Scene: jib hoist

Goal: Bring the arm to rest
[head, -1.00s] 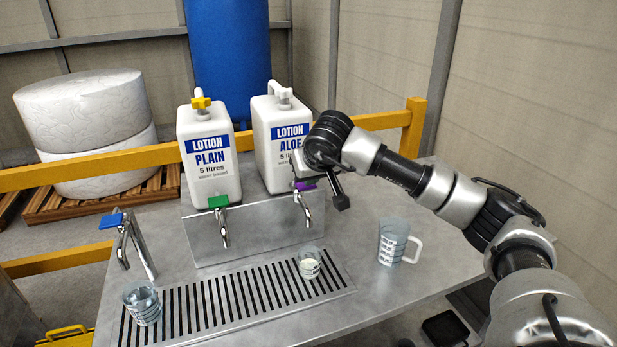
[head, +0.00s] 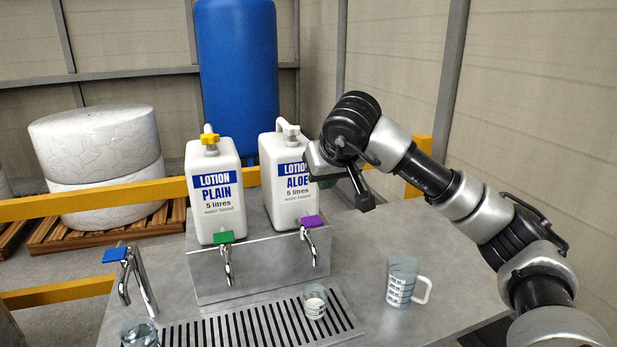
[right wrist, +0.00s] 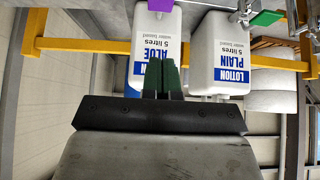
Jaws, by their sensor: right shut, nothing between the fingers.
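My right arm reaches in from the right in the head view. Its gripper (head: 326,182) is beside the aloe lotion bottle (head: 287,181), partly hidden by its own wrist. In the right wrist view, which is upside down, the dark green fingers (right wrist: 161,75) are shut together and empty. They overlap the aloe bottle (right wrist: 148,30) in that picture; I cannot tell the gap. My left gripper is not in view.
The plain lotion bottle (head: 215,190) stands left of the aloe one, above a tap with a green handle (head: 224,238). A purple handle (head: 312,221) tops the other tap. A small cup (head: 314,302) is on the drip grate (head: 265,325); a jug (head: 401,282) stands right.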

